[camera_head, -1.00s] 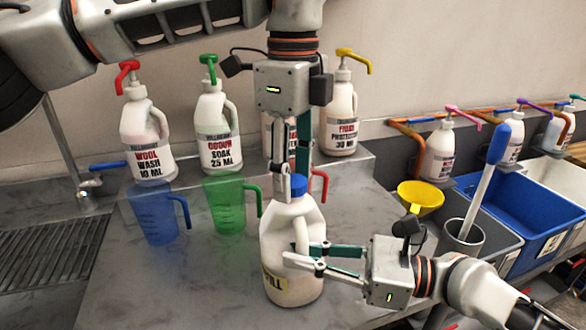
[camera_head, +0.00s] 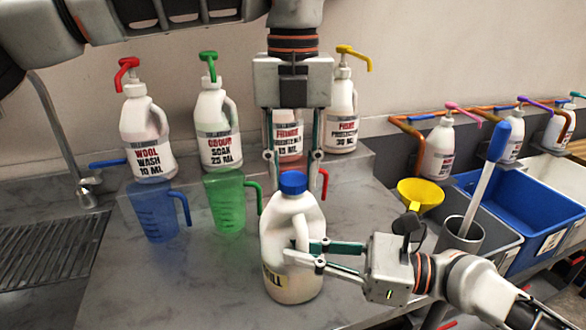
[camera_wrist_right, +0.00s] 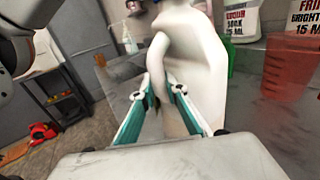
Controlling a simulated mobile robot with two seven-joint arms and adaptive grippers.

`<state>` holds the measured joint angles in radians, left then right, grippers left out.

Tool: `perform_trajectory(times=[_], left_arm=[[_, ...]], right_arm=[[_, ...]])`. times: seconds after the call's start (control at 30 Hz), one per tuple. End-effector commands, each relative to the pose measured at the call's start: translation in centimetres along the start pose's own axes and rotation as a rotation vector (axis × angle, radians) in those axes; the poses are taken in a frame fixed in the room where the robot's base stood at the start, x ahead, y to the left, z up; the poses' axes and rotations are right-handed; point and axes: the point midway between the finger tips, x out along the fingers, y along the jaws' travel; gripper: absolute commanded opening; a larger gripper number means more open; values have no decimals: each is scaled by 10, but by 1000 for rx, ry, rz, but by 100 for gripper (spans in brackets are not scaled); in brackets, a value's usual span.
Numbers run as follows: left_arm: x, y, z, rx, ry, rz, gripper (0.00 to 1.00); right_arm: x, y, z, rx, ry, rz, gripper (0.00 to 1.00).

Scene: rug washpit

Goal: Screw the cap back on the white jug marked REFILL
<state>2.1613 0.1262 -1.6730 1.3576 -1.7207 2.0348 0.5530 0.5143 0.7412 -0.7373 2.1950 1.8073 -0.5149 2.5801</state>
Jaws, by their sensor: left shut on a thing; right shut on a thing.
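The white jug (camera_head: 292,245) stands upright on the grey counter; part of its yellow label shows, ending in "ILL". The blue cap (camera_head: 293,183) sits on the jug's mouth, and the threads are hidden. My left gripper (camera_head: 292,162) points straight down from above and is shut on the cap, one finger on each side. My right gripper (camera_head: 312,254) comes in from the right and is shut on the jug's handle. In the right wrist view its fingers (camera_wrist_right: 160,92) are at the handle of the white jug (camera_wrist_right: 205,75).
Behind stand white pump bottles, including wool wash (camera_head: 147,135) and odour soak (camera_head: 217,130). A blue measuring jug (camera_head: 157,215) and a green one (camera_head: 226,205) stand left. A yellow funnel (camera_head: 421,193) and blue bin (camera_head: 520,205) are right. The counter's front left is clear.

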Motion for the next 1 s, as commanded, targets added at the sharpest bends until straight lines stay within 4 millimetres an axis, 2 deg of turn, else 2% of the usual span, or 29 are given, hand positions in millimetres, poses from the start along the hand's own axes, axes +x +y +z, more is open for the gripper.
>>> perform_trajectory(times=[0.5,0.6,0.73,0.77,0.8,0.83,1.0], left_arm=[[0,0,0,934,0,1,4],[1,0,0,1050,0,1,4],[1,0,0,1041,0,1,4],[1,0,0,1041,0,1,35],[1,0,0,1040,0,1,45],[1,0,0,1040,0,1,49],[1,0,0,1039,0,0,49]], right_arm=[[0,0,0,0,0,0,0],[0,0,0,0,0,0,0],[0,0,0,0,0,0,0],[0,0,0,0,0,0,0],[0,0,0,0,0,0,0],[0,0,0,0,0,0,0],[0,0,0,0,0,0,0]])
